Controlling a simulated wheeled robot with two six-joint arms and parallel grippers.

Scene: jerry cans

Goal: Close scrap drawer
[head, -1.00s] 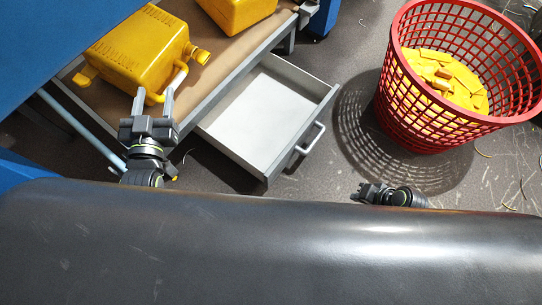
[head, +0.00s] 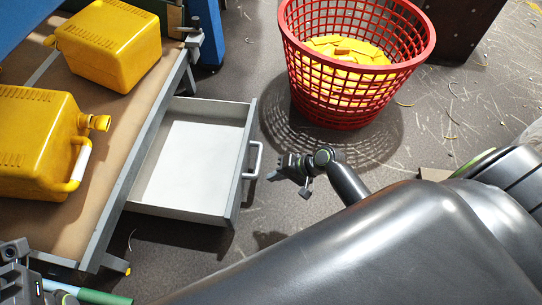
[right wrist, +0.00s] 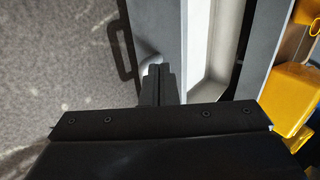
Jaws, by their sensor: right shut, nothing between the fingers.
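The scrap drawer (head: 185,165) is pulled out from under the bench in the head view; it is grey, with a pale, empty inside. Its bar handle (head: 256,160) is on the front panel, facing right. My right gripper (head: 276,174) is shut and empty, just to the right of the handle. In the right wrist view, my shut fingers (right wrist: 160,72) point at the drawer front (right wrist: 170,30) and hide part of the handle; I cannot tell whether they touch. My left gripper (head: 14,262) is partly visible at the lower left edge; its jaws are unclear.
Two yellow jerry cans (head: 35,140) (head: 112,42) stand on the brown-topped bench (head: 95,165) above the drawer. A red basket (head: 345,100) with yellow scraps stands on the floor behind my right gripper. Bare floor lies between basket and drawer.

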